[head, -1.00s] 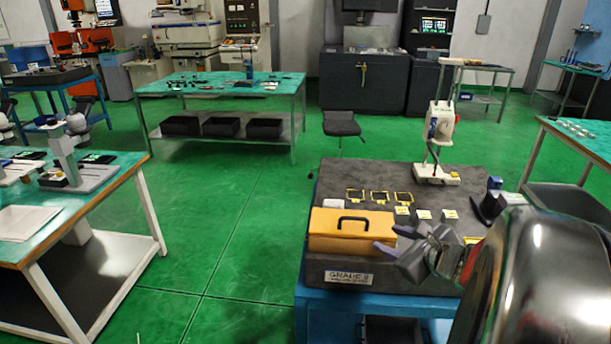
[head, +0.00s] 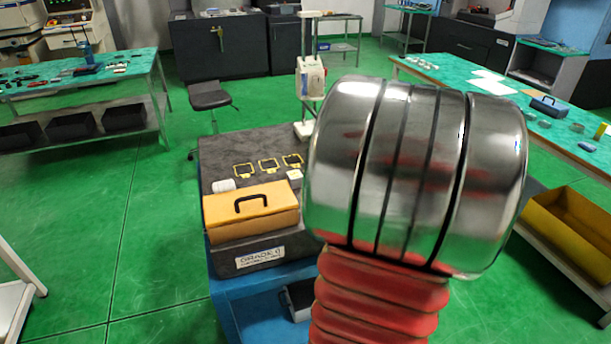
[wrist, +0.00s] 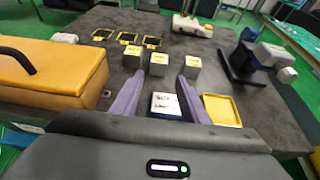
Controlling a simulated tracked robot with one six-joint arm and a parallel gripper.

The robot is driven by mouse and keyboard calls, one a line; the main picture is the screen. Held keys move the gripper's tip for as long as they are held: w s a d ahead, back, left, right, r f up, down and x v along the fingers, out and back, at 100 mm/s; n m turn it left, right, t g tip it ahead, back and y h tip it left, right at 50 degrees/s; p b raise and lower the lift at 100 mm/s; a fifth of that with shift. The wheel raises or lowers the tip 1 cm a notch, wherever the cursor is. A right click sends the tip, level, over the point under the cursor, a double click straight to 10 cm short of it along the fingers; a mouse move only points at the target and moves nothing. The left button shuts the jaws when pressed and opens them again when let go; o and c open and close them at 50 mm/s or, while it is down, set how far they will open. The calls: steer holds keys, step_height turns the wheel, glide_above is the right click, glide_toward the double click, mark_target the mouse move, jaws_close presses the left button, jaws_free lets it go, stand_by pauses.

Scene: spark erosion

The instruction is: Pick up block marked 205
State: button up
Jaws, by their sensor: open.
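In the wrist view my gripper (wrist: 160,78) is open, with purple fingers pointing over the dark granite plate. A pale block (wrist: 165,104) with a dark marking on top lies between the fingers, nearer the palm than the tips. Three blocks with yellow-marked tops, a left one (wrist: 133,58), a middle one (wrist: 161,62) and a right one (wrist: 192,66), stand in a row beyond the fingertips. I cannot read the numbers, so I cannot tell which is 205. In the head view my arm hides the gripper and most blocks; one block (head: 294,175) shows at its left edge.
A yellow box with a black handle (head: 251,211) stands left on the granite plate (head: 225,148). Three yellow-edged frames (wrist: 128,38) lie behind the blocks. A yellow square tray (wrist: 222,110) is right of the fingers. A dark instrument (wrist: 254,62) stands farther right.

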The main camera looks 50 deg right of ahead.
steer(key=shift+w, duration=0.2)
steer(key=shift+w+d+f, duration=0.15)
steer(key=shift+w, duration=0.05)
steer(key=shift+x, duration=3.95)
steer(key=shift+w+d, duration=0.1)
steer(key=shift+x, duration=2.5)
steer(key=c, duration=0.9)
